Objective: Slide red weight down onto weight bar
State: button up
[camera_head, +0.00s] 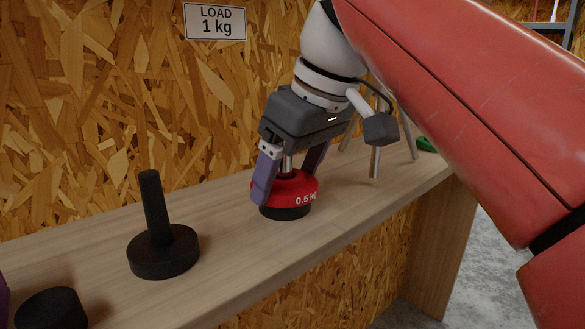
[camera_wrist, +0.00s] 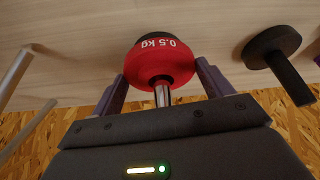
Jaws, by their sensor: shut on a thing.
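The red weight (camera_head: 304,190), marked 0.5 kg, sits low around an upright silver rod (camera_head: 287,163), just above a round black base (camera_head: 286,212) on the bench. My gripper (camera_head: 290,183) points down with its purple fingers on both sides of the red weight, shut on it. In the wrist view the red weight (camera_wrist: 160,66) lies between the fingers, and the silver rod (camera_wrist: 162,95) sticks out toward my palm. A black bar (camera_head: 155,205) stands upright on a wide black disc to the left. I cannot tell whether red weight and black base touch.
The plank bench (camera_head: 220,225) runs along a chipboard wall with a "LOAD 1 kg" sign (camera_head: 215,22). A short black cylinder (camera_head: 52,308) is at the near left. A grey-legged stand (camera_head: 376,160) and a green disc (camera_head: 425,145) are at right. Bench is clear between black disc and red weight.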

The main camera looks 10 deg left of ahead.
jog(key=o, duration=1.3)
jog(key=shift+o, duration=0.2)
jog(key=p+v, duration=0.3)
jog(key=v, duration=0.4)
jog(key=shift+s+d+r, duration=0.1)
jog(key=shift+r, duration=0.3)
